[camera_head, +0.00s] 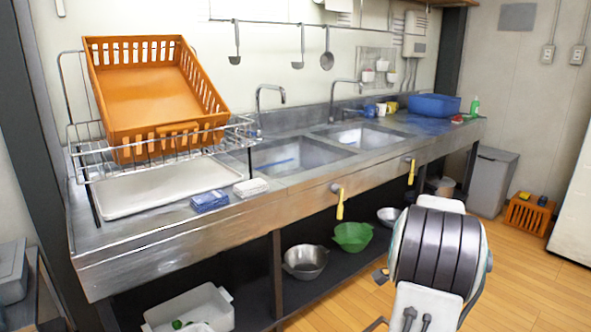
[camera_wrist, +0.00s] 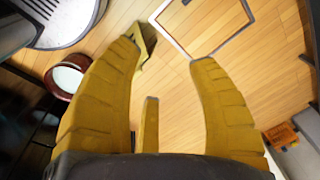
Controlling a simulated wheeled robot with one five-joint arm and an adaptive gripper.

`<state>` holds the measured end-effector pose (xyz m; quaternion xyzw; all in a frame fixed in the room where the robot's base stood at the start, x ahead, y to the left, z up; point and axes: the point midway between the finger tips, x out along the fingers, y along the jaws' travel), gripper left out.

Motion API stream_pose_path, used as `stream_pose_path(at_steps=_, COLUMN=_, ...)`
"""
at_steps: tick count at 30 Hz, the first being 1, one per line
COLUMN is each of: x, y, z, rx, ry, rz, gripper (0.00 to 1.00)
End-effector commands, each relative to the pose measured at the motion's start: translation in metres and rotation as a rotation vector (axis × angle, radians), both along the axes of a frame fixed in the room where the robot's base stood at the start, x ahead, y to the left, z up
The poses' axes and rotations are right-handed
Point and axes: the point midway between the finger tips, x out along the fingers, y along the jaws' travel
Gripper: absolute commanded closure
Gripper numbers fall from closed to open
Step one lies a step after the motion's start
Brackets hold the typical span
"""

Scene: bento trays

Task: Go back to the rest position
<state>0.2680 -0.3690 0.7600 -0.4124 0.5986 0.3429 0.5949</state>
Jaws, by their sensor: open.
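My gripper (camera_wrist: 162,58) shows in the wrist view with its yellow ribbed fingers spread apart. The gap between the fingertips holds nothing, and wooden floor shows beyond it. In the head view my arm stands at the lower right, in front of the sink counter (camera_head: 190,235). The gripper's fingers cannot be made out there. No bento tray can be made out in either view.
An orange basket (camera_head: 155,90) sits tilted on a wire rack (camera_head: 90,170) on the counter. A blue tub (camera_head: 434,106) stands at its far end. Bowls (camera_head: 305,261) sit on the lower shelf. A grey bin (camera_head: 492,182) and orange crate (camera_head: 528,215) stand on the floor.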

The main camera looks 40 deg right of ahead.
Motion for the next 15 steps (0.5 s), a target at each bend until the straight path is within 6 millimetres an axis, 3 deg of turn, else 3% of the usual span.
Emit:
stream_pose_path(at_steps=1, x=0.017, y=0.025, z=0.038, rx=-0.016, ry=-0.004, rz=0.112, gripper=0.47)
stream_pose_path(at_steps=7, x=0.052, y=0.123, z=0.123, rx=-0.069, ry=-0.011, rz=0.558, gripper=0.47)
stream_pose_path(at_steps=11, x=0.056, y=0.193, z=0.176, rx=-0.110, ry=-0.020, rz=0.878, gripper=0.47)
stream_pose_path(at_steps=15, x=0.043, y=0.262, z=0.223, rx=-0.162, ry=-0.033, rz=1.226, gripper=0.47)
